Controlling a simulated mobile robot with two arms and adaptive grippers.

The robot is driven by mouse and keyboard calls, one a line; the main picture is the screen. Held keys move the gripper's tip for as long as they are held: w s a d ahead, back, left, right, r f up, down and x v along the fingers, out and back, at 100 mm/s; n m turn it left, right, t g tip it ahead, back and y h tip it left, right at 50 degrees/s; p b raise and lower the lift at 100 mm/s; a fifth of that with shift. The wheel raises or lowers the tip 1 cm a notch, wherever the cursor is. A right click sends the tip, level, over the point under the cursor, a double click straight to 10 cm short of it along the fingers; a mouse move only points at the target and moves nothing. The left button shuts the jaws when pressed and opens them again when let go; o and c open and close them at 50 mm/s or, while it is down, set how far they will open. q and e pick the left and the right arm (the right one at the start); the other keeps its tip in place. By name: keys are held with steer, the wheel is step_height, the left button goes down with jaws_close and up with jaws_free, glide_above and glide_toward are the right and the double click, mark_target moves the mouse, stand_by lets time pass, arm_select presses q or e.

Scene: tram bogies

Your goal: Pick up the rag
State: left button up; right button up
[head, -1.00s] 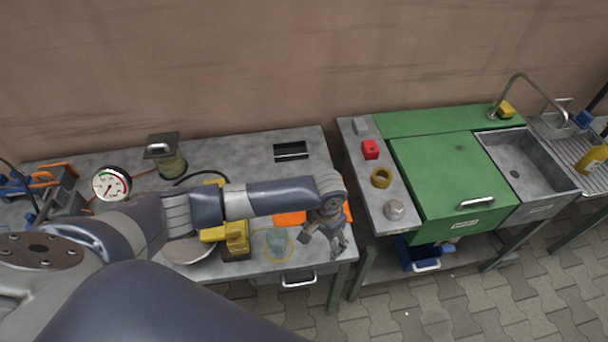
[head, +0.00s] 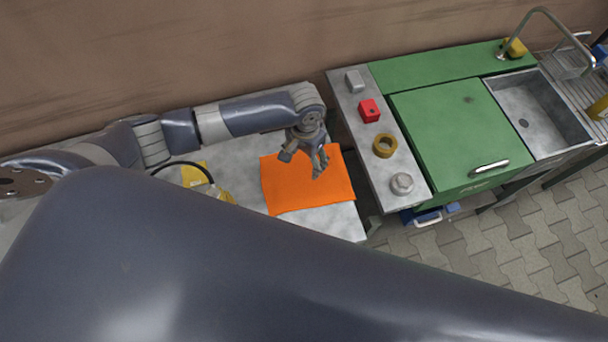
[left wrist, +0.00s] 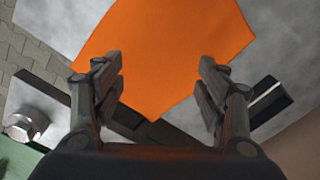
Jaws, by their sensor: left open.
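The rag (head: 318,193) is a flat orange cloth lying on the grey table, near its right end, in the head view. My left gripper (head: 305,172) is above the rag's upper part and hides some of it. In the left wrist view the rag (left wrist: 165,50) fills the middle, and my left gripper (left wrist: 160,95) has its two fingers spread apart over its near part. The gripper is open and nothing is between the fingers. Whether the fingertips touch the cloth I cannot tell. My right gripper is not in view.
To the right stands a green-topped unit (head: 455,125) with a red block (head: 369,110), a brass ring (head: 385,145), a round metal knob (head: 402,183) and a sink (head: 540,115).

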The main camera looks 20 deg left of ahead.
mark_target(303, 178)
arm_select(q)
step_height(303, 178, down, 3)
steer(key=shift+w+a+r+b, duration=0.1)
steer(key=shift+w+a+b, duration=0.05)
steer(key=shift+b, duration=0.9)
step_height(303, 178, down, 4)
steer(key=b, duration=0.4)
steer(key=shift+b, duration=0.3)
steer(key=shift+f, duration=1.3)
steer(key=c, duration=0.4)
steer(key=shift+a+f, duration=0.1)
jaws_close()
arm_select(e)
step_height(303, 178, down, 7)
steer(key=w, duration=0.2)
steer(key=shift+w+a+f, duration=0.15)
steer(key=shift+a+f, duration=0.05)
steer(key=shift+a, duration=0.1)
arm_select(q)
steer(key=shift+s, duration=0.2)
